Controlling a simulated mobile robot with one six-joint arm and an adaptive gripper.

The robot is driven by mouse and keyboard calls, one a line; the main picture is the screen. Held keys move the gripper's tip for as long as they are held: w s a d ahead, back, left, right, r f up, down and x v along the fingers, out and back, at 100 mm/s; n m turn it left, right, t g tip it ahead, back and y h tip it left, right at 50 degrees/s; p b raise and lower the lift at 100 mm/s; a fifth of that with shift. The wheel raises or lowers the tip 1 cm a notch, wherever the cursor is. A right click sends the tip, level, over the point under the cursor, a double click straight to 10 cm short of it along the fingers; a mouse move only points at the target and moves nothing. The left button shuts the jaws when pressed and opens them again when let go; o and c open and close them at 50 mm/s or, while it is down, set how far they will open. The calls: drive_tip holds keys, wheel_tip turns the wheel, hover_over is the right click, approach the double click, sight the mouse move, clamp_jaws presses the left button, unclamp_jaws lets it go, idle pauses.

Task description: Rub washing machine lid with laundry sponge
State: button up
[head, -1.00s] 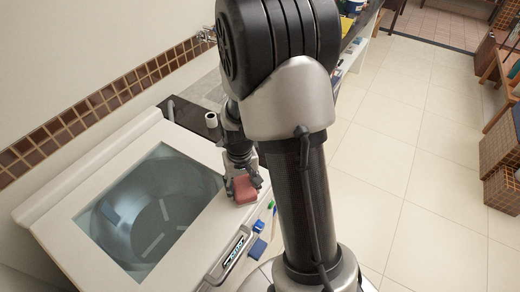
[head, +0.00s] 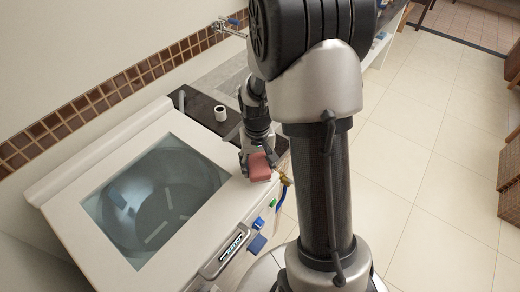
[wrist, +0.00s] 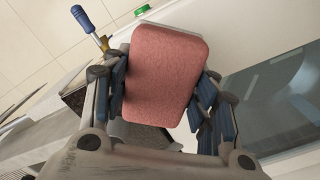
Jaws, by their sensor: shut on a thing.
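The washing machine has a white lid (head: 75,214) with a large glass window (head: 160,200), through which the drum shows. My gripper (head: 261,160) is shut on the pinkish-red laundry sponge (head: 260,168), at the right end of the lid. In the wrist view the sponge (wrist: 166,75) sits between the two blue-padded fingers of my gripper (wrist: 160,100). The lid's glass (wrist: 285,100) shows to the right of it there. I cannot tell whether the sponge touches the lid.
A dark counter (head: 205,112) with a small white roll (head: 220,113) lies behind the gripper. A blue-handled tool (wrist: 84,20) sticks out near the machine's side. Open tiled floor (head: 430,170) lies to the right.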

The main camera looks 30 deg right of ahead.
drive_tip(key=shift+w+d+r+p, duration=0.15)
drive_tip(key=shift+r+p, duration=0.45)
drive_tip(key=shift+r, duration=0.3)
drive_tip(key=shift+r+p, duration=1.15)
drive_tip(key=shift+r, duration=0.4)
